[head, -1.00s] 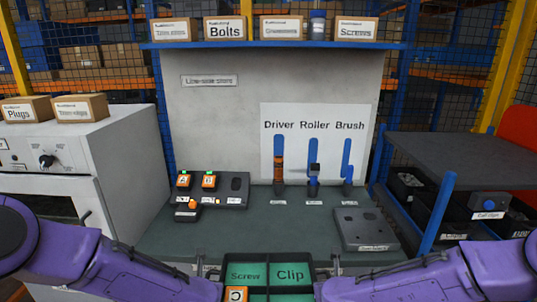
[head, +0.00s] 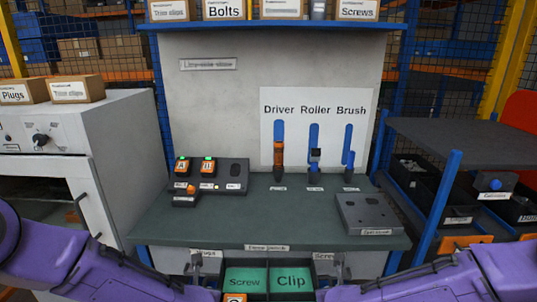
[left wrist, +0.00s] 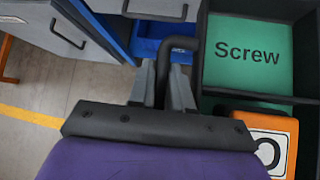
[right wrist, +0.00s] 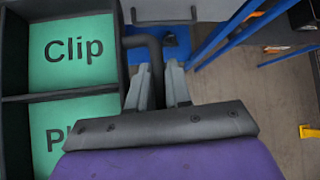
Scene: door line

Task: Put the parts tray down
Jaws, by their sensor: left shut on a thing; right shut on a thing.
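The parts tray (head: 268,280) is black with green-floored compartments, at the bottom middle of the head view, in front of the bench. Its far compartments read Screw (left wrist: 247,52) and Clip (right wrist: 73,50). A near one, partly cut off, starts with "Pl" (right wrist: 73,130). An orange block with a white label (left wrist: 268,140) lies in the near left compartment. My left gripper (left wrist: 162,88) is shut on the tray's dark left handle; my right gripper (right wrist: 157,88) is shut on the right handle. The tray's near side is out of the head view.
The green bench top (head: 270,215) is clear in its front middle. A charger (head: 232,176) with orange packs stands back left, tools stand along the back, and a grey plate (head: 370,213) lies right. A white cabinet (head: 90,150) stands left, a dark rack (head: 455,150) right.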

